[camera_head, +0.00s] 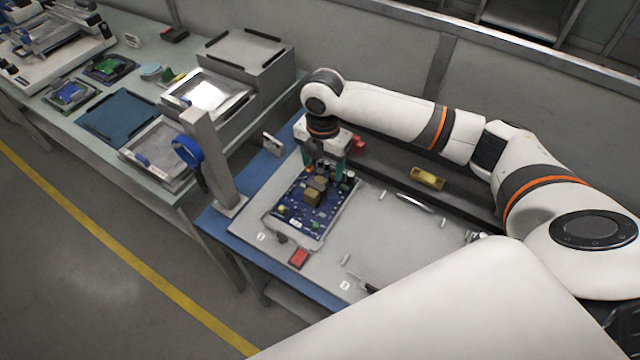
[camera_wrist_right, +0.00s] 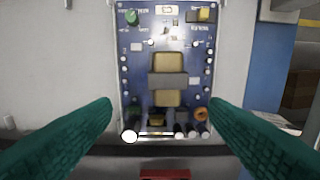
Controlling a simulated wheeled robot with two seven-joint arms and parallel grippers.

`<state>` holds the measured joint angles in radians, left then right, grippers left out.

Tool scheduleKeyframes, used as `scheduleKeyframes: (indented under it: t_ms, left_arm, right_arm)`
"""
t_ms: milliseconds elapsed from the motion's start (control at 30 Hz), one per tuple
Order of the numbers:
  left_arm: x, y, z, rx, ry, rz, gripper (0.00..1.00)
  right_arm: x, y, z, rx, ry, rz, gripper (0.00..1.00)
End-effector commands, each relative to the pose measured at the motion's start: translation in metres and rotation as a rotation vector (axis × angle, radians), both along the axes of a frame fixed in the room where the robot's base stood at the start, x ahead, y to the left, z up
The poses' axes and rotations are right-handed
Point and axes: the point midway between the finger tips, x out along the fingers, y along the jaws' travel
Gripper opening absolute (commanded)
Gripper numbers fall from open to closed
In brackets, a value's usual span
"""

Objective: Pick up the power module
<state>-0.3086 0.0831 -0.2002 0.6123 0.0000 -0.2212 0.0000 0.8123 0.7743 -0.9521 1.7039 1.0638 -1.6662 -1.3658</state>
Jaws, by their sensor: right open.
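The power module looks to be the blue circuit board (camera_head: 295,215) with a yellow block and other parts on it, lying in a metal frame on the grey plate. In the right wrist view the board (camera_wrist_right: 140,88) lies ahead, its near edge with round parts toward me. My right gripper (camera_head: 328,172) is over the board's far end in the head view. Its two green fingers (camera_wrist_right: 160,112) are spread wide in the wrist view, one on each side of the board's near end, with nothing between them gripped. The height gap to the board is hard to tell. My left gripper is not in view.
The grey plate (camera_head: 395,235) sits on a blue-edged table. A yellow part (camera_head: 427,178) lies in the dark channel behind it. A red block (camera_head: 299,258) is at the front edge. A metal post with a blue ring (camera_head: 187,150) stands left. Another bench holds trays (camera_head: 120,117).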

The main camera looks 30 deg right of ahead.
Motion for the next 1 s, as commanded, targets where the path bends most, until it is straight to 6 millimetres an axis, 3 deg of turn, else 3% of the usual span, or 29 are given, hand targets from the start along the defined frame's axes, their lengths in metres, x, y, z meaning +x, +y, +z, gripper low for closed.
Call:
scheduleKeyframes:
  t_ms: [267,567,867,1000]
  left_arm:
    - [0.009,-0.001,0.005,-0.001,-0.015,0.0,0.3]
    - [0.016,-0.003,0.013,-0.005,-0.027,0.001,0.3]
    - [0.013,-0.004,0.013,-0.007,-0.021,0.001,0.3]
    - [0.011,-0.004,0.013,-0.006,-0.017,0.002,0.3]
  right_arm:
    - [0.002,0.001,-0.024,0.0,0.001,-0.002,0.69]
    - [0.007,0.002,-0.065,0.0,0.001,-0.001,0.69]
    - [0.008,0.002,-0.07,0.0,-0.001,-0.001,0.69]
    - [0.008,0.002,-0.07,0.0,-0.001,-0.001,0.46]
